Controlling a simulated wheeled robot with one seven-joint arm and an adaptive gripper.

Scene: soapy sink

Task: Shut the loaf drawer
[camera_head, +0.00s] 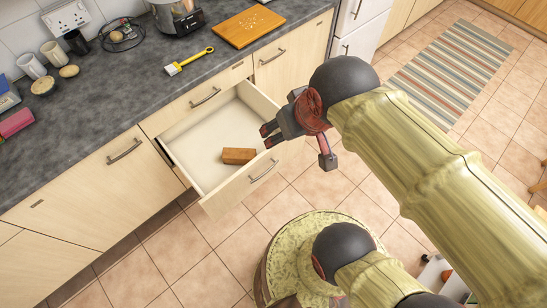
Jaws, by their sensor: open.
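The loaf drawer (228,198) is pulled well out from the light wood cabinet under the counter. Its pale inside shows, and a metal handle (264,171) is on its front. A brown loaf-like block (239,156) lies inside, close to the drawer front. My gripper (297,148) is open, with its fingers spread, near the right end of the drawer front. One finger overlaps the drawer's right side in the picture; I cannot tell whether it touches. Nothing shows between the fingers.
Shut drawers and doors flank it, with handles at left (125,151) and right (272,57). The dark counter (130,100) holds a yellow brush (190,62), a cutting board (248,27), cups and a pot. A striped rug (450,70) lies on the tiled floor, which is clear before the cabinets.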

